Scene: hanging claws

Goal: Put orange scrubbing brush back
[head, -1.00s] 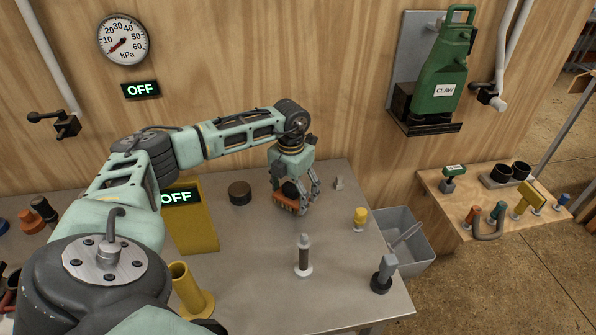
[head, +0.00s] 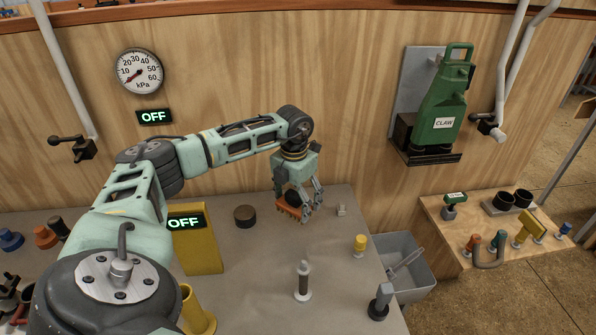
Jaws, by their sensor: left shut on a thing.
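The orange scrubbing brush (head: 289,207) is at my left gripper (head: 303,208), low over the back part of the grey table (head: 256,280). The left gripper points down and is shut on the brush, with its fingers partly hiding it. I cannot tell whether the brush touches the table. My right gripper does not show.
A dark round block (head: 245,215) lies left of the brush and a small grey piece (head: 341,210) right of it. A yellow knob (head: 360,245), a grey-topped post (head: 303,280) and a dark-based post (head: 381,301) stand nearer. A grey bin (head: 412,285) is at the right edge.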

